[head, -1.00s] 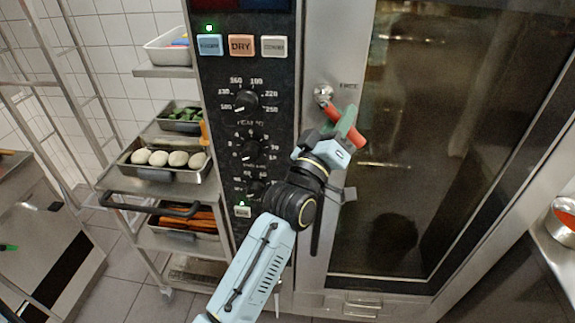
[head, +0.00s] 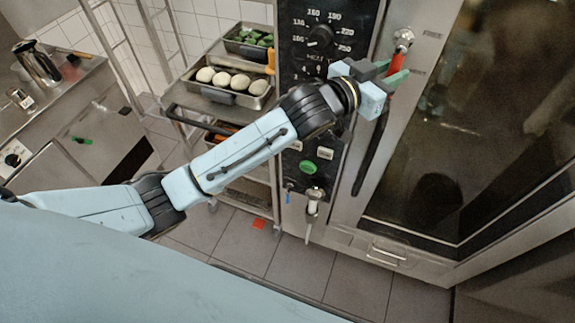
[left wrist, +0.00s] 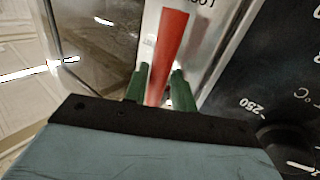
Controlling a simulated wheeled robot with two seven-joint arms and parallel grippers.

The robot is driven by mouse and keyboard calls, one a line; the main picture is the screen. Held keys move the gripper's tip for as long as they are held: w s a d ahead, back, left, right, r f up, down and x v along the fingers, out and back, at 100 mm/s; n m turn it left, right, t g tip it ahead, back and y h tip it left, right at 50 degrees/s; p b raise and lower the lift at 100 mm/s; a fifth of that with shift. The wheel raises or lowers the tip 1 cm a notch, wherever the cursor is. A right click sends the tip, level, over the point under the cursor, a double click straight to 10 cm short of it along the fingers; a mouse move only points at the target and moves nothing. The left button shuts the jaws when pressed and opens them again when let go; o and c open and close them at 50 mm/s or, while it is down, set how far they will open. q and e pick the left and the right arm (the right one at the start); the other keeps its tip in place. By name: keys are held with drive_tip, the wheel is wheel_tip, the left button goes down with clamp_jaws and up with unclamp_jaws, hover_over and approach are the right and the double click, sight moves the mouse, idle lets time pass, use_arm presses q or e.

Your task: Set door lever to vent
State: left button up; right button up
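The door lever is a red handle on a silver pivot (head: 403,38) on the oven door's left frame, beside the dark glass. In the head view the lever (head: 397,62) hangs down from the pivot, leaning slightly left in the picture. My left gripper (head: 385,74) reaches it from the left, below the pivot. In the left wrist view the red lever (left wrist: 172,42) runs between the green fingertips of this gripper (left wrist: 161,82), which sit close along both sides and look shut on it. My right gripper is out of view.
The black control panel (head: 318,20) with knobs is left of the lever. A long dark door handle (head: 371,155) lies below it. Open floor lies below.

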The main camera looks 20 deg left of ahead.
use_arm(q)
drive_tip(key=b+v, duration=0.2)
drive_tip(key=v, duration=1)
drive_tip(key=w+a+f+n+g+y+b, duration=0.1)
drive_tip(key=a+f+y, duration=0.2)
drive_tip(key=f, duration=1.2)
drive_tip(key=w+a+f+n+g+y+b, duration=0.1)
drive_tip(key=a+f, duration=0.5)
drive_tip(key=f, duration=1)
drive_tip(key=shift+w+a+f+n+g+y, duration=0.25)
drive_tip(key=shift+w+n+g+y, duration=0.35)
drive_tip(key=shift+y, duration=0.6)
drive_tip(key=shift+f, duration=0.1)
